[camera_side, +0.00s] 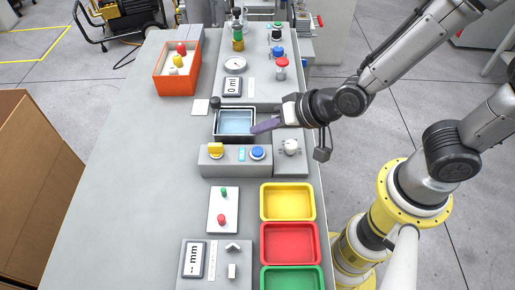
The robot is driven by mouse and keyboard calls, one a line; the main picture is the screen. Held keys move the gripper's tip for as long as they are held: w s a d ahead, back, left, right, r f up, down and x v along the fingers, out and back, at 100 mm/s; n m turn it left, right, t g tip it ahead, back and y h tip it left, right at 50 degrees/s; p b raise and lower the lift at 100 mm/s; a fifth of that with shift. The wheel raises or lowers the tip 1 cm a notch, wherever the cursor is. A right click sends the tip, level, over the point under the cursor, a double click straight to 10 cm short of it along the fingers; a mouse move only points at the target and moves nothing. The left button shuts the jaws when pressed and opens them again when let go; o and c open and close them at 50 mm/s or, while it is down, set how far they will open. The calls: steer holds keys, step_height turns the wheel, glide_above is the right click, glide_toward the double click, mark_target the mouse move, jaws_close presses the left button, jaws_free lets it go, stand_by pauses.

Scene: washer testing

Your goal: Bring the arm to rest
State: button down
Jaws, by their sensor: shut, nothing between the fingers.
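My gripper (267,125) is at the end of my arm, which reaches in from the right over the grey table (120,180). Its fingers look purple-grey and shut, with nothing seen between them. The fingertips are over or beside the right edge of a dark-rimmed basin with a light blue inside (233,122). Whether they touch the basin is too small to tell.
A grey control box with a yellow knob (215,149) and a blue button (258,153) is in front of the basin. Yellow (287,188), red (316,246) and green (320,279) trays line the right edge. An orange box (160,83) stands behind. The table's left side is clear.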

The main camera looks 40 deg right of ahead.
steer(key=shift+r, duration=0.1)
steer(key=shift+w+d, duration=0.15)
steer(key=shift+d, duration=0.1)
steer(key=w+d+r+m+t+h, duration=0.1)
steer(key=d+r, duration=0.4)
steer(key=r, duration=0.2)
steer(key=d+r+t, duration=0.2)
steer(key=d+r, duration=0.2)
steer(key=r, duration=0.3)
steer(key=s+d+n+g+h, duration=0.1)
steer(key=s+d+n+g, duration=0.2)
steer(key=s, duration=0.5)
steer(key=s+d+n+g+h, duration=0.1)
steer(key=s+d+n+g, duration=0.1)
steer(key=s, duration=0.7)
steer(key=shift+d+f+n+g, duration=0.4)
steer(key=shift+d+g, duration=0.1)
steer(key=shift+d, duration=0.6)
